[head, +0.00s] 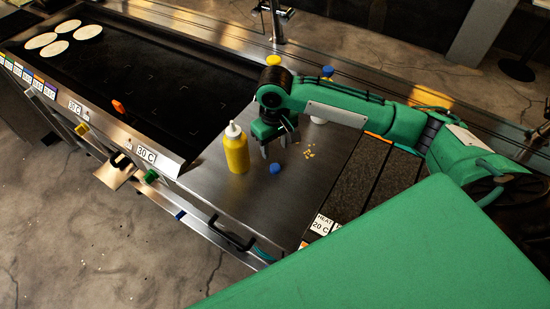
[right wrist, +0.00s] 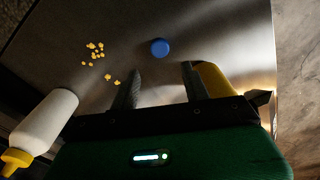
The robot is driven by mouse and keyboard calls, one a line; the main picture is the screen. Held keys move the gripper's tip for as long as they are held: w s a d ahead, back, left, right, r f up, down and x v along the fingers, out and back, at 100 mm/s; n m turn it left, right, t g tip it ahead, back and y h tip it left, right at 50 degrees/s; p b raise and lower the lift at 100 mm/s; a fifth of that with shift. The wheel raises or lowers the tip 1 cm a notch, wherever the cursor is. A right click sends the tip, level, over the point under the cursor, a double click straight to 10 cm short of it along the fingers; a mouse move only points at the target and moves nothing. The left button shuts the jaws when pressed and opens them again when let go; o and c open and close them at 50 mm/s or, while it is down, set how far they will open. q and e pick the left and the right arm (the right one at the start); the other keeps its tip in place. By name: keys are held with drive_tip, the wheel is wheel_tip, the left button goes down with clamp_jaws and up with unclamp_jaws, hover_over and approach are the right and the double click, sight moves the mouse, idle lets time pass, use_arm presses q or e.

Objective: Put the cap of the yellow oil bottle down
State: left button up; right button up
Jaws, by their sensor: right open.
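The yellow oil bottle (head: 236,154) stands upright on the steel counter, with a white nozzle top and no cap on it. A small blue cap (head: 275,168) lies on the counter just right of the bottle. In the right wrist view the cap (right wrist: 160,47) shows just beyond the fingertips, apart from them, and the yellow bottle (right wrist: 215,80) is partly hidden behind a finger. My right gripper (head: 276,149) is open and empty, pointing down above the counter beside the bottle; its fingers also show in the right wrist view (right wrist: 160,72). My left gripper is not in view.
A white bottle with a yellow cap (right wrist: 45,125) stands near my gripper. A blue-topped item (head: 328,71) is behind my arm. Yellow crumbs (head: 309,153) lie right of the cap. The dark griddle (head: 150,85) holds several tortillas. The counter's front is clear.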

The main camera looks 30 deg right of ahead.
drive_tip(key=shift+r, duration=2.25)
